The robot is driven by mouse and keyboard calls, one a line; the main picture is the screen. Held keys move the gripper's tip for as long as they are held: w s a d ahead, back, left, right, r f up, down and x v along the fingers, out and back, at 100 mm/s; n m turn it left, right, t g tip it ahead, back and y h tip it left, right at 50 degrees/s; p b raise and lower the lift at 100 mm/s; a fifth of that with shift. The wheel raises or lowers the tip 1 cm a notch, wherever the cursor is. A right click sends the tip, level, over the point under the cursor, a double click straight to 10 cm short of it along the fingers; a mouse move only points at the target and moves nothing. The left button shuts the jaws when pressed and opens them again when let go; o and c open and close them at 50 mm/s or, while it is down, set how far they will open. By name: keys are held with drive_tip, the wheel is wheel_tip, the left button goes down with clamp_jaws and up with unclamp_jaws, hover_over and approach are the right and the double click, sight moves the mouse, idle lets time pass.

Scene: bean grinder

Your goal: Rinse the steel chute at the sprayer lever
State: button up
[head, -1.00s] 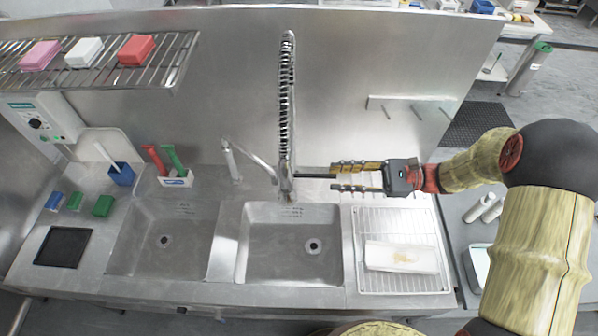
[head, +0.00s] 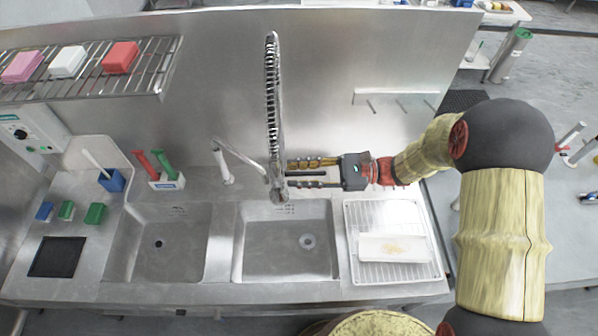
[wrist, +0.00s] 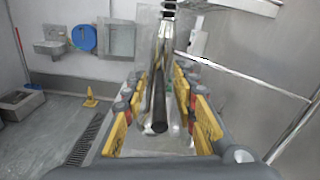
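My gripper (head: 289,173) is open, with one finger on each side of the lever. In the wrist view the lever (wrist: 159,108) runs between the yellow-padded fingers of my gripper (wrist: 160,76). I cannot tell whether either finger touches it.
The right basin (head: 288,262) and left basin (head: 165,258) are empty. A tap (head: 238,155) stands behind them. A brush holder (head: 168,181) and blue holder (head: 112,180) stand at the back left. A wire shelf (head: 140,72) hangs upper left.

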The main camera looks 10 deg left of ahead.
drive_tip(key=shift+c, duration=0.7)
clamp_jaws()
